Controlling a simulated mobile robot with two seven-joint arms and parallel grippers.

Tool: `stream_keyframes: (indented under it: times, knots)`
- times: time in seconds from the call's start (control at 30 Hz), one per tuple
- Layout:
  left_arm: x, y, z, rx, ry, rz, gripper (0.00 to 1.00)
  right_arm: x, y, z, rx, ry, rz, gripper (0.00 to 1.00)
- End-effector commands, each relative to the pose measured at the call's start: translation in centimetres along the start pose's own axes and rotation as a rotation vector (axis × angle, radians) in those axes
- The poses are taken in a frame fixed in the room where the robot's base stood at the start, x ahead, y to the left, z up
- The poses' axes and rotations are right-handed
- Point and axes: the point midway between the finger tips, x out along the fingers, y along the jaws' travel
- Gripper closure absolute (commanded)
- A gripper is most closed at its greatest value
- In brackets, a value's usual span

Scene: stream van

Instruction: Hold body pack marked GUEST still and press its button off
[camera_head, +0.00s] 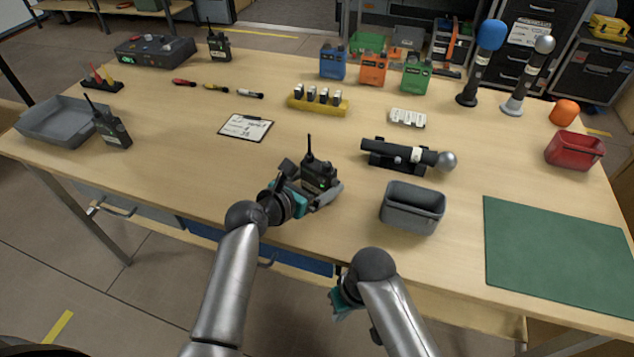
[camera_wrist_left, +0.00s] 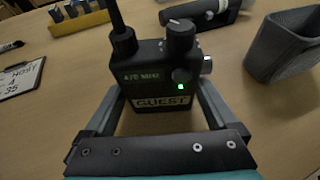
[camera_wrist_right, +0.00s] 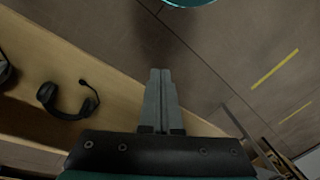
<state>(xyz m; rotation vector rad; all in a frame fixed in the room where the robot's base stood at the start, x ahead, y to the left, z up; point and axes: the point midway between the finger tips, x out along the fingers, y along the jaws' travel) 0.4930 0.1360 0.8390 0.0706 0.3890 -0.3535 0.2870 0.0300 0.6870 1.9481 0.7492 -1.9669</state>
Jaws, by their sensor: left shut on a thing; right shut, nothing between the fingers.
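The body pack marked GUEST (camera_wrist_left: 150,75) is black, with a stub antenna, a top knob (camera_wrist_left: 180,38) and a lit green light (camera_wrist_left: 181,86). In the head view the pack (camera_head: 318,174) stands upright on the table's front middle. My left gripper (camera_head: 308,196) is shut on it, one finger on each side. My right gripper (camera_head: 345,298) is shut and empty, in front of the table edge and well apart from the pack. Its fingertips (camera_wrist_right: 160,72) meet in the right wrist view.
A grey bin (camera_head: 412,208) stands right of the pack, with a microphone in a black cradle (camera_head: 400,155) behind it. A clipboard (camera_head: 246,126) lies behind left. Another body pack (camera_head: 112,128) stands by a grey tray (camera_head: 58,122). A green mat (camera_head: 560,248) lies bare at right.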

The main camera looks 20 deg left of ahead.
Motion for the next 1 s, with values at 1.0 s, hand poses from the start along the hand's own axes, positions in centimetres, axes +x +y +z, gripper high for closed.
stream_keyframes:
  times: [1.0]
  knots:
    - [0.0, 0.0, 0.0, 0.000, 0.001, 0.000, 0.75, -27.7, -6.1, -13.0, -0.569, 0.488, 0.475, 1.00]
